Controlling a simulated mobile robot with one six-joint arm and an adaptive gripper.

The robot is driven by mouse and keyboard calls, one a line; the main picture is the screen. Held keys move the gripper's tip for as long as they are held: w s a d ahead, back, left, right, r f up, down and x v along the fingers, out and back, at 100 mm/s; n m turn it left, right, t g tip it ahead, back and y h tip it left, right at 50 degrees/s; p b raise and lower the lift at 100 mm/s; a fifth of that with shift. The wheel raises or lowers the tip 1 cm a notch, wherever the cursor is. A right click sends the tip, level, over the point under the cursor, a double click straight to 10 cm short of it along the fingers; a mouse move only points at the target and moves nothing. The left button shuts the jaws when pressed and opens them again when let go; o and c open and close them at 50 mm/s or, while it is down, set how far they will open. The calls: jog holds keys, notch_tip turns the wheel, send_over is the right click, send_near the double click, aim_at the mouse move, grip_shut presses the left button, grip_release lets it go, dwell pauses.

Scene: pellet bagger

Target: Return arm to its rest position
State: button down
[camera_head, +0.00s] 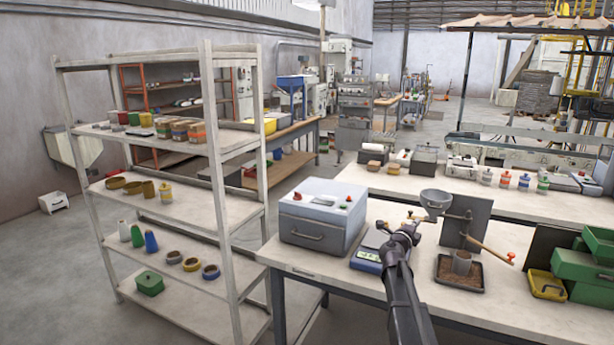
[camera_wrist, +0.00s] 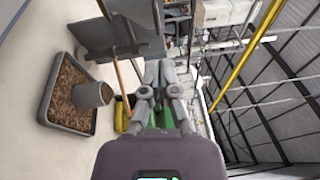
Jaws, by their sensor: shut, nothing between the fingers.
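My arm reaches from the bottom of the head view over the front bench. My gripper (camera_head: 412,220) is at its far end, above the bench top, between the grey box machine and the bagger's funnel (camera_head: 436,201). In the wrist view my gripper (camera_wrist: 163,70) points ahead with its fingers together, and nothing shows held in them. The pellet tray (camera_wrist: 70,96) with a grey cup (camera_wrist: 92,94) lies to the left in the wrist view, apart from the fingers. The tray also shows in the head view (camera_head: 459,285), right of my arm.
The grey box machine (camera_head: 322,216) stands left of my arm, and a blue scale (camera_head: 367,260) lies beside the arm. An upright grey plate (camera_head: 466,220) with a wooden lever (camera_head: 492,250), a yellow tray (camera_head: 545,285) and green bins (camera_head: 588,262) stand right. A shelf rack (camera_head: 214,190) stands farther left.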

jog(key=s+a+f+n+t+y+p, duration=0.1)
jog(key=s+a+n+y, duration=0.1)
jog(key=a+n+y, duration=0.6)
jog(key=s+a+f+n+t+y, duration=0.1)
jog(key=s+a+f+n+y, duration=0.1)
jog(key=a+n+y, duration=0.55)
jog(key=s+a+f+n+g+y+p, duration=0.1)
jog(key=s+a+f+n+g, duration=0.55)
jog(key=s+a, duration=0.3)
jog(key=s+d+f+n+g+h, duration=0.1)
jog(key=s+f+g, duration=0.1)
jog(key=s, duration=0.5)
jog(key=s+d+f+n+g+h, duration=0.1)
jog(key=s+g, duration=0.3)
jog(key=s, duration=0.4)
jog(key=s+d+f+n+g+h+p, duration=0.1)
jog(key=s+f+n+g+h, duration=0.1)
jog(key=s, duration=0.5)
notch_tip(320, 180, down, 2)
jog(key=shift+s+f+n+g, duration=0.1)
jog(key=shift+s+n+g, duration=0.15)
jog(key=shift+n+g, duration=0.5)
